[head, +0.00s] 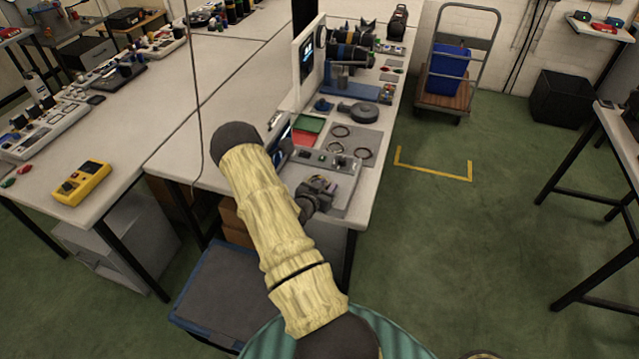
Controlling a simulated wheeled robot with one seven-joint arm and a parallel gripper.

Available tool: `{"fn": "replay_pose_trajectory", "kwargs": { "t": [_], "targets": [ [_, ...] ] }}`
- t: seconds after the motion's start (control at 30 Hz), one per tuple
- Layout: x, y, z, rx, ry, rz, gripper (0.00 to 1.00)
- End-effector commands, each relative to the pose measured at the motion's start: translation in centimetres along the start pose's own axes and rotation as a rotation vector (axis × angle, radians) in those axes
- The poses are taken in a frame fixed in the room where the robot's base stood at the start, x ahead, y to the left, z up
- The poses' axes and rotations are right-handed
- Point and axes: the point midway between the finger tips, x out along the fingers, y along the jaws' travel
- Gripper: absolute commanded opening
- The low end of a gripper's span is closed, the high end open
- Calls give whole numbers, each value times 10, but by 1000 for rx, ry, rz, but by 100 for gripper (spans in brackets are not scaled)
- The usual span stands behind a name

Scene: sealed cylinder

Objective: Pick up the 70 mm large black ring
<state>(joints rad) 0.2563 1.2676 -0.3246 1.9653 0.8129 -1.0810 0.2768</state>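Several dark rings lie on or beside a grey mat (374,137) on the workbench. One ring (340,125) is at the mat's back left, one ring (336,153) is nearer its front left, and one ring (358,154) is at its front right. They are small in view, and I cannot tell which one is the 70 mm large ring. My gripper (322,183) is at the near end of the bench, in front of the rings and apart from them. Its fingers are too small and dark to show whether they are open.
A grey control panel (343,167) lies between my gripper and the mat. A red and green tray (307,128) and a dark round tool (358,113) are close to the rings. An upright white-framed screen (306,55) stands farther back. Open floor lies right of the bench.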

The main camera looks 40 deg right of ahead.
Motion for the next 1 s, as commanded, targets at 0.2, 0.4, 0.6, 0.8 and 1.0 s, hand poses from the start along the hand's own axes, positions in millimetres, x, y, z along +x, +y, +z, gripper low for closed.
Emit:
{"fn": "replay_pose_trajectory", "kwargs": {
  "t": [0.2,0.4,0.6,0.8,1.0],
  "targets": [
    [0,0,0,0,0,0,32],
    [0,0,0,1,0,0,22],
    [0,0,0,1,0,0,0],
    [0,0,0,1,0,0,0],
    [-1,0,-1,1,1,0,0]
  ]
}}
